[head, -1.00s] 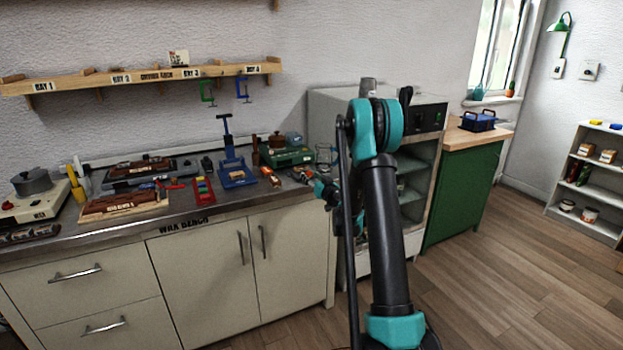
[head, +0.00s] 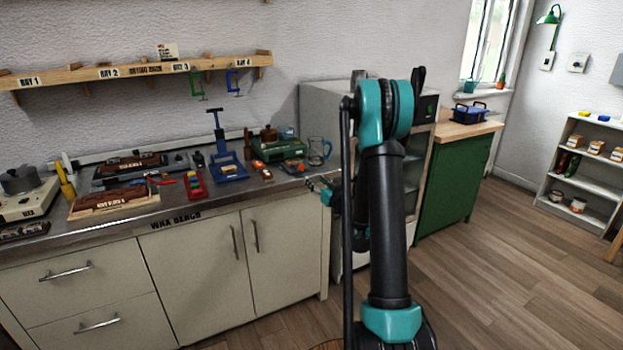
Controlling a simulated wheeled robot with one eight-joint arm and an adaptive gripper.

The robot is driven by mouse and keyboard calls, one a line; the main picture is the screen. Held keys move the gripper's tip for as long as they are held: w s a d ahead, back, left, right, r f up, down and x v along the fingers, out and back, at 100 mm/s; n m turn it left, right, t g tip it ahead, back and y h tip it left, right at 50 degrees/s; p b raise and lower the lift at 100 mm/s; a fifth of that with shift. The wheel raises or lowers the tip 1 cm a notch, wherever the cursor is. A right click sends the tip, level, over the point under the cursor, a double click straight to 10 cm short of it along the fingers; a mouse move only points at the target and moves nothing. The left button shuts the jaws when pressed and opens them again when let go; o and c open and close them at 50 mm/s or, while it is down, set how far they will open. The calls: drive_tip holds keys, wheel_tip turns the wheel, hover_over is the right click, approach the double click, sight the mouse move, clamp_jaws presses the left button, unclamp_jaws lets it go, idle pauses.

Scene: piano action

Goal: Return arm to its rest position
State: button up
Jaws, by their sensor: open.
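My arm rises in front of the camera, black with teal joints, and hides part of the cabinet behind it. My gripper (head: 314,183) shows small at the left of the arm, just off the right end of the wax bench (head: 200,212). It points left towards the bench edge. Its jaws are open, and I see nothing held between them, though the fingers are small and partly covered by the arm.
The bench holds wooden blocks (head: 112,199), a blue press (head: 229,170), a green box (head: 278,151) and a glass jug (head: 319,152). A wall shelf (head: 140,70) hangs above. A grey cabinet (head: 325,105) and green cupboard (head: 455,180) stand behind my arm. The floor (head: 490,270) at right is clear.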

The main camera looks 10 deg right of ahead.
drive_tip(key=shift+s+d, duration=0.1)
drive_tip(key=shift+s, duration=0.3)
drive_tip(key=s+a+n+g, duration=0.1)
drive_tip(key=s+a+g, duration=0.35)
drive_tip(key=s, duration=0.45)
drive_tip(key=s+a+n+g, duration=0.1)
drive_tip(key=s+a+g, duration=0.3)
drive_tip(key=s, duration=0.5)
drive_tip(key=s+d+f+m+g+h, duration=0.1)
drive_tip(key=s+d+f+h, duration=0.1)
drive_tip(key=s, duration=0.6)
drive_tip(key=s+d+f+m+g+h, duration=0.1)
drive_tip(key=s+d+f+g, duration=0.1)
drive_tip(key=s, duration=0.5)
drive_tip(key=s+d+f+m+g+h, duration=0.1)
drive_tip(key=s+d+f, duration=0.3)
drive_tip(key=s, duration=0.4)
drive_tip(key=shift+s+m+h, duration=0.3)
drive_tip(key=shift+m+h, duration=0.2)
drive_tip(key=shift+h, duration=0.3)
